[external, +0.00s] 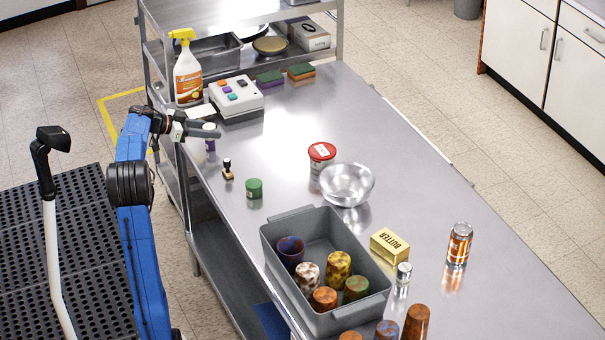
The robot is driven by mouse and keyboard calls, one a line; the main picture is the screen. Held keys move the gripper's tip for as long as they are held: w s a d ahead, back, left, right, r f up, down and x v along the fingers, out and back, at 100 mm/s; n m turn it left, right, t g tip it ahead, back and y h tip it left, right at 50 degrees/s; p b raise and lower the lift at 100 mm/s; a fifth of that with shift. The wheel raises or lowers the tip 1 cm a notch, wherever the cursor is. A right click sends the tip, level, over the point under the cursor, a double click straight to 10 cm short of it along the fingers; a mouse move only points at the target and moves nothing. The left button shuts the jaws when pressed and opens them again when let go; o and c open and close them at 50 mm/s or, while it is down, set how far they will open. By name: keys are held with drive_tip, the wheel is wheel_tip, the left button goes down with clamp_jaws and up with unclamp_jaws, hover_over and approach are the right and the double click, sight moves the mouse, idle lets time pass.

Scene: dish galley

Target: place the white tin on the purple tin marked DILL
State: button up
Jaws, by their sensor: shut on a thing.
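My gripper (207,130) is at the left edge of the steel counter, with its dark fingers pointing right. It is shut on a small white thing (209,126), which looks like the white tin and is mostly hidden by the fingers. A small purple tin (210,146) shows directly below the fingers. No lettering can be read on it. I cannot tell whether the white tin touches the purple tin or hangs just above it.
A button box (236,97) and spray bottle (187,72) stand behind the gripper. A stamp (227,170), green tin (254,188), red-lidded tub (322,156) and metal bowl (346,184) stand nearer. A grey bin (275,255) holds several cups.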

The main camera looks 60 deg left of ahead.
drive_tip(key=shift+f, duration=0.1)
drive_tip(key=o, duration=1.1)
drive_tip(key=d+v, duration=0.1)
drive_tip(key=v, duration=1.1)
drive_tip(key=shift+a, duration=0.45)
